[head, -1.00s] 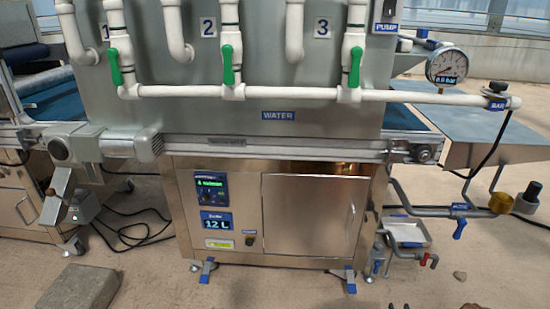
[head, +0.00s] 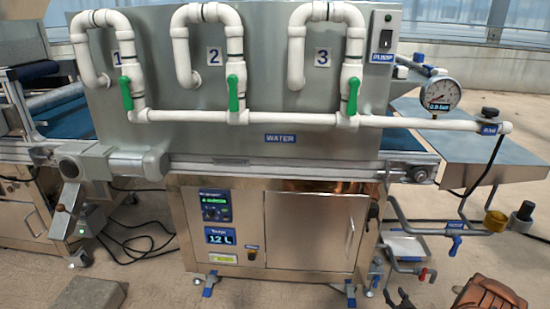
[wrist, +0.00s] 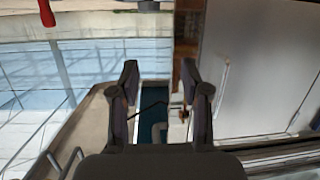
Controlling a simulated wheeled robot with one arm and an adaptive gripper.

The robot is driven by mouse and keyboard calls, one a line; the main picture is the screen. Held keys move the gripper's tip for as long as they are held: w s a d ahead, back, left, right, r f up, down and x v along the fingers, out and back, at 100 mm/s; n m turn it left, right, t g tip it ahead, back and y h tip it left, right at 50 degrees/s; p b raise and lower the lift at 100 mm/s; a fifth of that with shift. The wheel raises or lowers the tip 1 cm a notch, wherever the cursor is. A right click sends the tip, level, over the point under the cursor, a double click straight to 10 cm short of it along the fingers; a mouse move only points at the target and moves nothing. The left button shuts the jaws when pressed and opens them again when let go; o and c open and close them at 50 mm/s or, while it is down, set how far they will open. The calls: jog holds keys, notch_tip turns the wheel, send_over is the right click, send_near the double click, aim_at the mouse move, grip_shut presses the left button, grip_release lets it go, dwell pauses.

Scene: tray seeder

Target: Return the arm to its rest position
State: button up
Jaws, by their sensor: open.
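My gripper (wrist: 160,88) shows in the wrist view with its two dark fingers apart and nothing between them. In the head view the dark fingertips (head: 400,298) show at the bottom edge, with part of my brown arm to the right of them. They appear in front of the machine's lower right corner and touch nothing that I can see.
The grey seeder (head: 270,163) fills the middle, with white pipes (head: 270,118), green valve levers (head: 237,93) and a pressure gauge (head: 441,95). A side table (head: 470,145) juts out right. A stone block (head: 88,294) lies front left. Open floor lies around.

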jog(key=w+a+r+g+p, duration=0.1)
jog(key=a+r+p, duration=0.1)
jog(key=r, duration=0.4)
jog(key=w+a+r+n+g+p, duration=0.1)
jog(key=w+r+g+p, duration=0.15)
jog(key=r, duration=0.35)
jog(key=a+r+g+p, duration=0.1)
jog(key=a+r+p, duration=0.15)
jog(key=r, duration=0.35)
jog(key=s+a+r+g+p, duration=0.2)
jog(key=s+a+r+p, duration=0.15)
jog(key=r, duration=0.55)
jog(key=s+a+r+g+p, duration=0.2)
jog(key=s+r+p, duration=0.15)
jog(key=r, duration=0.65)
jog(key=s+a+r+g+p, duration=0.2)
jog(key=s+a+r+p, duration=0.2)
jog(key=s+r, duration=0.6)
jog(key=s+a+r+m+g+p, duration=0.1)
jog(key=s+a+r+g+p, duration=0.2)
jog(key=s+r, duration=0.8)
jog(key=s+a+r+g+p, duration=0.3)
jog(key=s+a+r+p, duration=0.4)
jog(key=s, duration=1.3)
notch_tip(320, 180, up, 4)
jog(key=shift+s+a+f+m, duration=0.2)
jog(key=shift+s+m, duration=0.1)
jog(key=shift+g, duration=0.25)
jog(key=shift+c, duration=0.5)
jog(key=shift+d, duration=0.1)
